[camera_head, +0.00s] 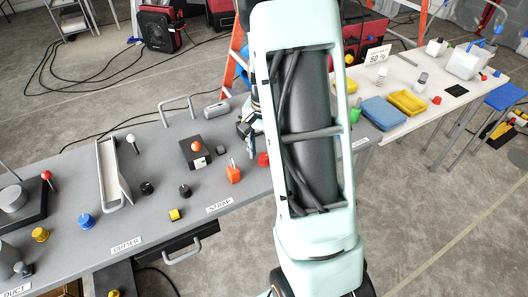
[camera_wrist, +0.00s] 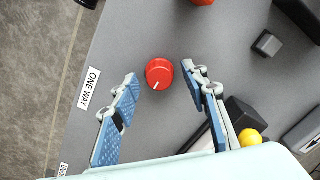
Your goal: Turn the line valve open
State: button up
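A round red knob (camera_wrist: 159,74) with a white pointer line sits on the grey bench. No label reads "line valve", so I cannot tell for sure that it is that valve. In the wrist view my gripper (camera_wrist: 161,73) is open, with its blue-padded fingers apart. The fingertips are to the left and right of the knob, with gaps visible; their height above the bench is unclear. In the head view a red knob (camera_head: 263,159) shows just left of my arm, which hides much of the area behind it.
A "ONE WAY" label (camera_wrist: 90,88) lies left of the knob near the bench edge. A grey block (camera_wrist: 267,43) and a yellow ball (camera_wrist: 250,138) are to the right. An orange fixture (camera_head: 233,172) and dark block (camera_head: 196,151) stand on the grey bench (camera_head: 70,180).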

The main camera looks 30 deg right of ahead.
notch_tip(320, 180, up, 12)
dwell(0.6)
